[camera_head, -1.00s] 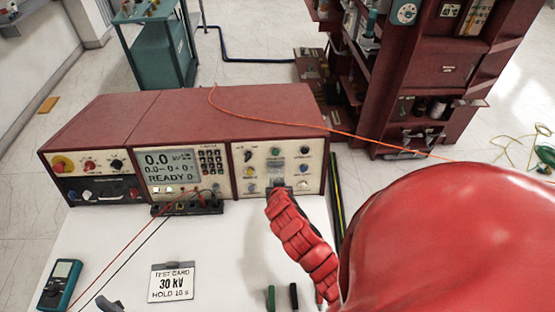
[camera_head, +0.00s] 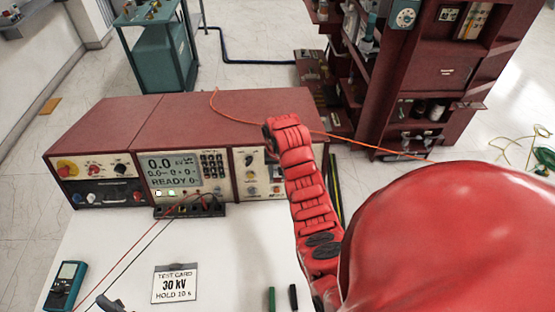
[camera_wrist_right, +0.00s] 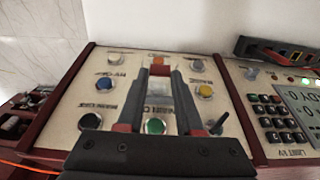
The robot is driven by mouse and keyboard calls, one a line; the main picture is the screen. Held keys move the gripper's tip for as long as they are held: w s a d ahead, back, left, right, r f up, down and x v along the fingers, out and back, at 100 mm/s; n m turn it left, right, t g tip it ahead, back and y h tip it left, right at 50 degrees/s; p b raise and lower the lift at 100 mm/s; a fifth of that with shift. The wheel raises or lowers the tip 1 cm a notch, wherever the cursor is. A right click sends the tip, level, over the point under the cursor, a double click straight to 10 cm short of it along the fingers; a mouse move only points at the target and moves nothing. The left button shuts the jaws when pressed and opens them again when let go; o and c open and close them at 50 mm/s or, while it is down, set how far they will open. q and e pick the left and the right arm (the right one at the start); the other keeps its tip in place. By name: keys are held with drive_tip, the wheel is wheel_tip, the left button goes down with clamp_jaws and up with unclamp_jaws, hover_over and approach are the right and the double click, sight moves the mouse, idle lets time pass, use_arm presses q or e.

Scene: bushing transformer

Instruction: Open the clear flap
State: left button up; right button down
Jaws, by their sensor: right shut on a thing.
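The red-cased test console (camera_head: 210,112) has a right-hand panel with several coloured buttons. My right arm (camera_head: 305,190) reaches up in front of this panel, covering its right part and the flap in the head view. In the right wrist view, the panel (camera_wrist_right: 75,115) appears upside down. My right gripper (camera_wrist_right: 160,72) has its two dark fingers close together over the panel's middle, shut on the clear flap (camera_wrist_right: 158,90). The flap shows only as a pale patch between the fingers, so its angle is hard to tell. My left gripper is not clearly in view.
A test card (camera_head: 175,283) and a blue meter (camera_head: 66,284) lie on the white table (camera_head: 225,250). Red and black leads run to a terminal block (camera_head: 188,207). An orange cable (camera_head: 350,138) crosses behind my arm. A dark red cabinet (camera_head: 440,80) stands behind.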

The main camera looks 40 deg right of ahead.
drive_tip(key=shift+w+d+r+g+y, duration=0.15)
drive_tip(key=shift+w+r+g+y, duration=0.25)
drive_tip(key=shift+g, duration=0.3)
drive_tip(key=shift+w+d, duration=0.1)
drive_tip(key=c, duration=0.6)
unclamp_jaws()
drive_tip(key=shift+o, duration=0.2)
wheel_tip(320, 180, up, 6)
drive_tip(key=p, duration=0.3)
wheel_tip(320, 180, up, 11)
drive_tip(key=b, duration=0.1)
hover_over(276, 177)
drive_tip(key=shift+w+d+r, duration=0.15)
drive_tip(key=shift+w+d, duration=0.3)
